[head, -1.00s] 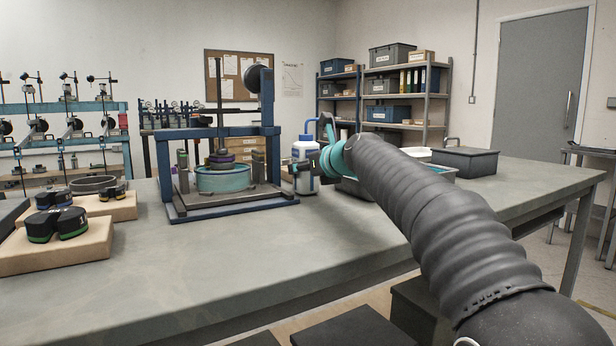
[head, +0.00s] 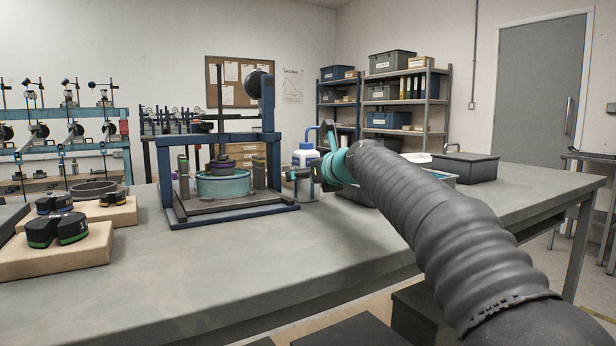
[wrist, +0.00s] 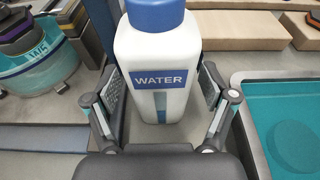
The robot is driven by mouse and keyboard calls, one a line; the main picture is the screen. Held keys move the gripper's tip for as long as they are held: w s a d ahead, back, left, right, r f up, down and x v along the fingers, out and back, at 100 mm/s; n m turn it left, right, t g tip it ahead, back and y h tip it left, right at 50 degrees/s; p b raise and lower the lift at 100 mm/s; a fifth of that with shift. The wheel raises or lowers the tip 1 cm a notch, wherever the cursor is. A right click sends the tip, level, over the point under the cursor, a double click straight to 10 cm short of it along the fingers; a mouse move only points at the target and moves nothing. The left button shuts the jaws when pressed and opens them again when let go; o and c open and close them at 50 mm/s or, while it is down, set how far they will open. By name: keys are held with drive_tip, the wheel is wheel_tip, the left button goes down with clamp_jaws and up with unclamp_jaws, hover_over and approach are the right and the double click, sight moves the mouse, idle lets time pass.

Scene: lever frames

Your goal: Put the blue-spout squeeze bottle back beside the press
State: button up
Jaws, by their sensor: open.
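The squeeze bottle (head: 304,155), white with a blue cap and blue spout, stands upright on the bench just right of the press (head: 218,160). In the wrist view the bottle (wrist: 158,55) carries a "WATER" label and stands between the two fingers of my gripper (wrist: 160,100). The fingers are open, with a gap on each side of the bottle. In the head view my gripper (head: 306,174) is at the bottle's front, partly hidden by my arm. The press has a blue frame and a teal round cell; the cell (wrist: 40,65) also shows at the wrist view's left.
A grey tray with a teal inside (wrist: 290,125) lies close on the right of my gripper. Tan boxes (wrist: 230,30) lie behind the bottle. Dark weights on wooden blocks (head: 60,255) are at the bench's left. The front middle of the bench is clear.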

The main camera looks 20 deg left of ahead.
drive_tip(key=v, duration=1.1)
drive_tip(key=shift+s+d+r+b, duration=0.1)
drive_tip(key=shift+s+d+b, duration=0.1)
drive_tip(key=shift+s+b, duration=0.1)
drive_tip(key=shift+w, duration=0.1)
